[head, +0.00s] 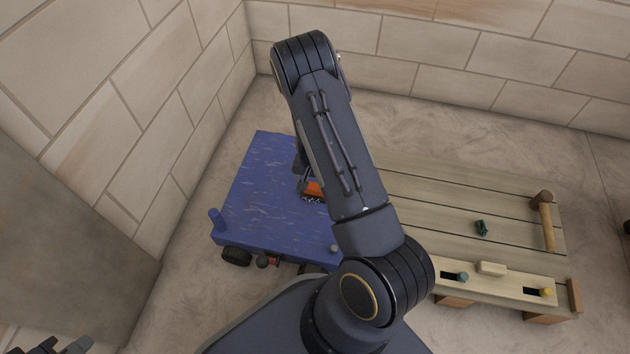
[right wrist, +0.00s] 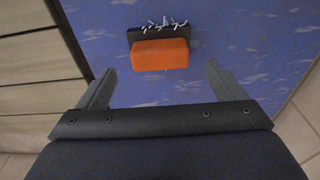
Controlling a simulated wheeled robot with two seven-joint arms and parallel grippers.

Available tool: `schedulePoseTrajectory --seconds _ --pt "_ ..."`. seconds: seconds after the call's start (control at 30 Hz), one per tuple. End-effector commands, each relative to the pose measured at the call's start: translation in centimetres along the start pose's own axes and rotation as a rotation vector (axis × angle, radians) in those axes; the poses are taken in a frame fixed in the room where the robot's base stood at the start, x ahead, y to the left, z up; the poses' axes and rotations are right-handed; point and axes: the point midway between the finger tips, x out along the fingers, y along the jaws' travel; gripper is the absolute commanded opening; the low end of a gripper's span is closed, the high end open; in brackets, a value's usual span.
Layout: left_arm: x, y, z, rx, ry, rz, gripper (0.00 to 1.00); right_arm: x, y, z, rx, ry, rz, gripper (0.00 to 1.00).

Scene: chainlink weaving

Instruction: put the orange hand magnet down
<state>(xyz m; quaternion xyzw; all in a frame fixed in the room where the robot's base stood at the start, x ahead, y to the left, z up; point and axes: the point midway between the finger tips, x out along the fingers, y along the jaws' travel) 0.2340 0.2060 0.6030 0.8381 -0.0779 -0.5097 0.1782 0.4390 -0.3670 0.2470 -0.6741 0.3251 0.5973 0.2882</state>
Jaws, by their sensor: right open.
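The orange hand magnet (head: 313,189) lies on the blue cart top (head: 262,165), partly hidden by my right arm in the head view. In the right wrist view the orange block (right wrist: 160,54) has a dark plate along its far side, with several small pale metal pieces on it. My right gripper (right wrist: 160,70) is open. Its fingers stand apart on either side of the magnet's near side, not touching it. In the head view the right gripper is mostly hidden behind my arm. My left gripper (head: 65,346) shows only partly at the bottom left corner, far from the magnet.
A slatted wooden bench (head: 440,195) stands right of the cart, with a small dark green item (head: 481,227), a wooden handle (head: 546,222) and a slotted front board. Brick walls stand left and behind. A grey panel (head: 80,240) stands at left. The cart top around the magnet looks clear.

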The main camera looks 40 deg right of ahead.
Motion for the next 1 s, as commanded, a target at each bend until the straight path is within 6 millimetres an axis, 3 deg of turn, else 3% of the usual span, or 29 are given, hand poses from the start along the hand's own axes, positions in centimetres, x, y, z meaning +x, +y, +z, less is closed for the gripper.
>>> schedulePoseTrajectory --seconds 0.03,0.1,0.47,0.57,0.67,0.8,1.0 --pt "-1.1 0.5 -0.5 0.0 0.0 0.0 0.0 -1.9 0.0 -0.1 0.0 0.002 -0.001 0.9" --pt "-1.6 0.8 -0.8 0.0 0.0 0.0 0.0 -3.3 -0.1 -0.1 -0.001 0.001 -0.001 0.9" --pt "-2.9 1.3 -1.5 0.0 0.0 0.0 0.0 -7.3 -0.1 0.0 0.001 -0.003 -0.01 0.9" --pt "-2.9 1.3 -1.5 0.0 0.0 0.0 0.0 -9.4 -0.8 0.3 0.0 -0.02 -0.053 0.9" --pt "-2.9 1.3 -1.4 0.0 0.0 0.0 0.0 -13.2 -1.8 0.9 -0.009 -0.048 -0.131 0.9" --pt "-2.9 1.3 -1.4 0.0 0.0 0.0 0.0 -19.9 -3.0 2.8 -0.059 -0.085 -0.264 0.9" --pt "-2.9 1.3 -1.4 0.0 0.0 0.0 0.0 -28.9 -2.9 6.4 -0.186 -0.096 -0.433 0.9"
